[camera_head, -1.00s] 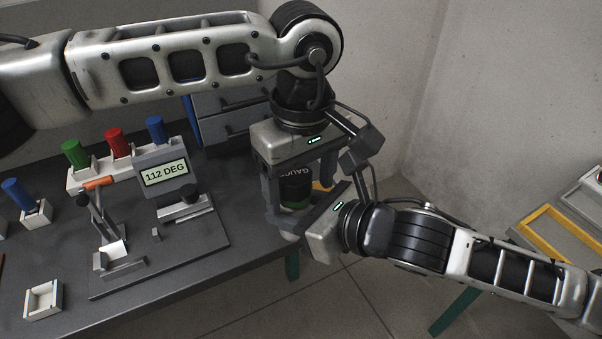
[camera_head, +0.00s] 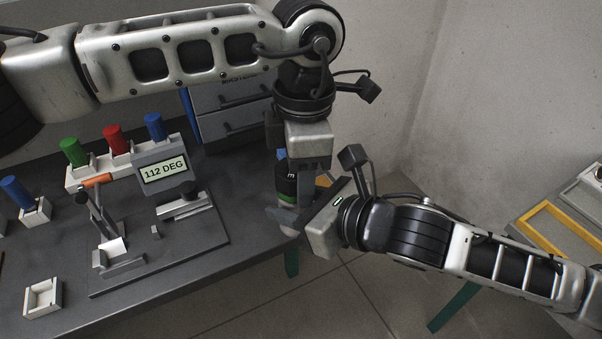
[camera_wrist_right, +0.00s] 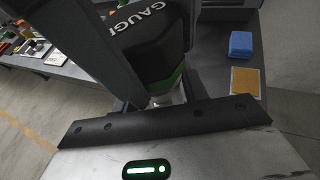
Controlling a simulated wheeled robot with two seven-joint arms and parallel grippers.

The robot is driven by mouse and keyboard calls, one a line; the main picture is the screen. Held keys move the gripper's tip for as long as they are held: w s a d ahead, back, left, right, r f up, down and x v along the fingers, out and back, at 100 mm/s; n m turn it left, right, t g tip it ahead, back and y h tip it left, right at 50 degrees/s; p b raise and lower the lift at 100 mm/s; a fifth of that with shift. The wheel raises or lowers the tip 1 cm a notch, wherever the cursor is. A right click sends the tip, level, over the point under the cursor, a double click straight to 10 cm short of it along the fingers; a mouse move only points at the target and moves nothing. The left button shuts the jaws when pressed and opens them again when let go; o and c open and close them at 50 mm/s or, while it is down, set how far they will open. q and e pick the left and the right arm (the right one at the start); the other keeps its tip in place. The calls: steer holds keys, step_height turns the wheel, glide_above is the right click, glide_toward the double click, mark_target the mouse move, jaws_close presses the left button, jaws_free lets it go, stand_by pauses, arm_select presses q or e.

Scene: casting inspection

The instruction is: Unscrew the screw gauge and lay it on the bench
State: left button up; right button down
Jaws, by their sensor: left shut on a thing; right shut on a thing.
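The screw gauge (camera_head: 286,184), a dark cylinder with a green band and white lettering, is upright between my two grippers above the bench's right end. My left gripper (camera_head: 290,168) comes from above and is shut on the gauge's upper body. My right gripper (camera_head: 288,215) comes from the right, shut on a pale part just below the green band, mostly hidden by the jaws. In the right wrist view, the gauge (camera_wrist_right: 150,45) shows "GAUG" and its green rim, with a pale metal piece (camera_wrist_right: 171,97) beneath. The threads are hidden, so I cannot tell how far they are engaged.
The dark bench (camera_head: 200,275) holds a display reading 112 DEG (camera_head: 163,170), a clamp fixture (camera_head: 103,215), a small white tray (camera_head: 42,298) and coloured cylinders in holders. A blue block (camera_wrist_right: 241,45) and an orange square (camera_wrist_right: 245,82) lie near the bench's right end.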

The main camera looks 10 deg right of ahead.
arm_select(q)
steer(key=shift+w+d+r+n, duration=0.15)
steer(key=shift+w+n, duration=0.05)
steer(key=shift+n, duration=0.2)
steer(key=o, duration=1)
steer(key=shift+c, duration=0.2)
steer(key=shift+o, duration=0.6)
steer(key=shift+s, duration=0.1)
steer(key=shift+s, duration=0.2)
step_height(320, 180, up, 4)
steer(key=shift+w+r, duration=0.1)
steer(key=shift+o, duration=0.7)
steer(key=shift+r, duration=0.2)
step_height(320, 180, up, 7)
steer(key=a+m, duration=0.1)
steer(key=m, duration=0.2)
steer(key=f, duration=1.1)
steer(key=shift+a+f, duration=0.15)
steer(key=shift+a, duration=0.05)
